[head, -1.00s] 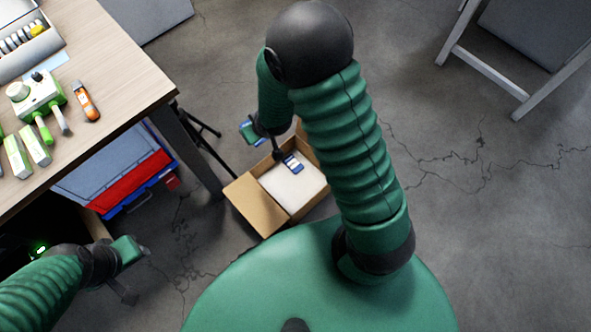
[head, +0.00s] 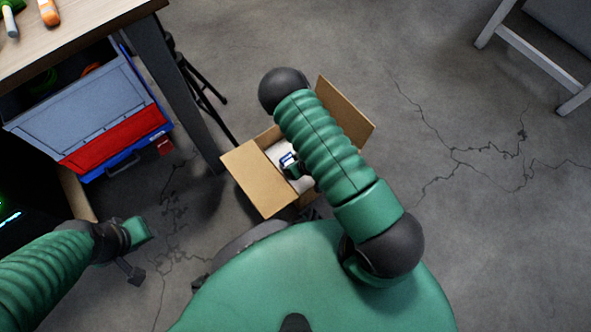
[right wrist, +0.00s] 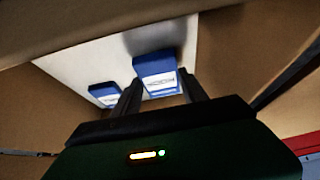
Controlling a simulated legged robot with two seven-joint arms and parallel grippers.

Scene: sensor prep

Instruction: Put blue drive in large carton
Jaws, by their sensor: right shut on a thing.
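The open cardboard carton (head: 258,185) stands on the floor beside the table, its flaps spread. My right gripper (head: 293,170) reaches down into it, partly hidden by my right arm. In the right wrist view my right gripper (right wrist: 162,92) is shut on a blue drive (right wrist: 155,66) with a white label, held over the carton's white bottom (right wrist: 75,60). A second blue drive (right wrist: 103,90) lies on that bottom to the left. A blue-and-white drive (head: 287,159) shows in the carton in the head view; which one I cannot tell. My left gripper (head: 140,252) is open and empty at lower left.
The wooden table (head: 85,20) is at upper left, with a dark leg (head: 175,95) near the carton. A grey, red and blue bin (head: 95,125) is under it. A white-framed piece of furniture (head: 530,55) stands at upper right. The floor right of the carton is clear.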

